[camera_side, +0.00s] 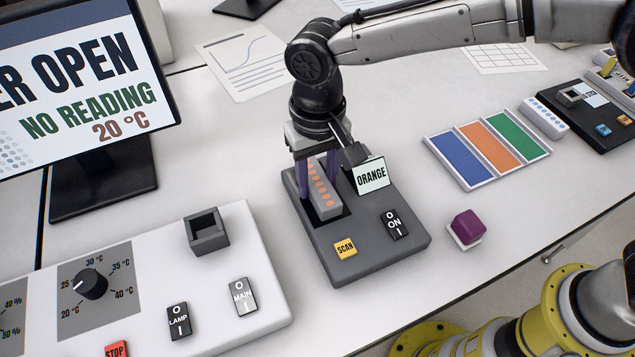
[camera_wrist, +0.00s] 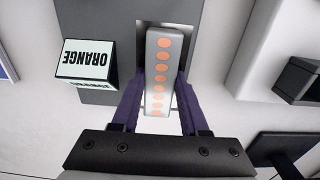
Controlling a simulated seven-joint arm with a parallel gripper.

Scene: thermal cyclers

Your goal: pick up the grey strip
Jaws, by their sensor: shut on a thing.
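The grey strip (camera_side: 325,200) has a row of orange dots and stands at the dark recess of the dark grey scanner (camera_side: 375,262). In the wrist view the strip (camera_wrist: 161,70) lies between the purple fingers. My gripper (camera_side: 319,186) is shut on the strip, one finger on each side of it. It points down over the recess, and the wrist view shows the fingers (camera_wrist: 160,85) along the strip's sides. I cannot tell whether the strip's lower end rests in the recess or is clear of it.
The scanner's sign (camera_side: 371,176) reads ORANGE and stands close beside my gripper. A tray with blue, orange and green areas (camera_side: 487,147) and a purple block (camera_side: 467,226) lie to the right. A white control panel (camera_side: 235,290) and a monitor (camera_side: 85,75) stand left.

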